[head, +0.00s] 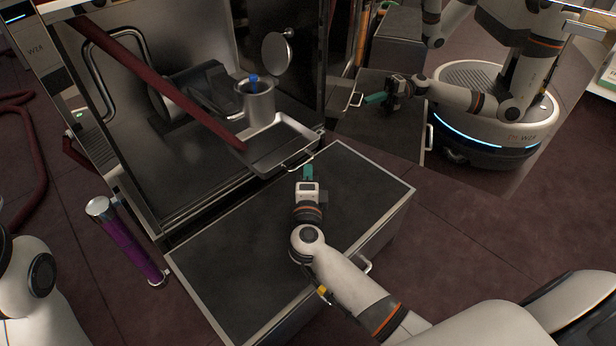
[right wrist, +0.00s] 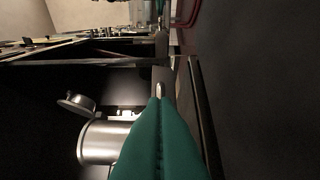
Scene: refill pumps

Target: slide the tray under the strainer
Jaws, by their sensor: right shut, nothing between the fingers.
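The tray (head: 283,146) is a shallow dark pan with a bright metal rim and a loop handle (head: 298,161) at its front. It lies at the front edge of the open machine bay. A metal cylinder, likely the strainer (head: 260,104), stands behind the tray's back-left part with a blue piece in its top. A metal cylinder also shows in the right wrist view (right wrist: 104,143). My right gripper (head: 308,172), with teal fingers, is shut and empty just in front of the handle; contact cannot be told. My left gripper is out of view.
A dark-topped cabinet (head: 240,255) with a metal edge stands below my right arm. A dark red bar (head: 165,85) slants across the bay to the tray. A purple cylinder post (head: 127,240) stands at left.

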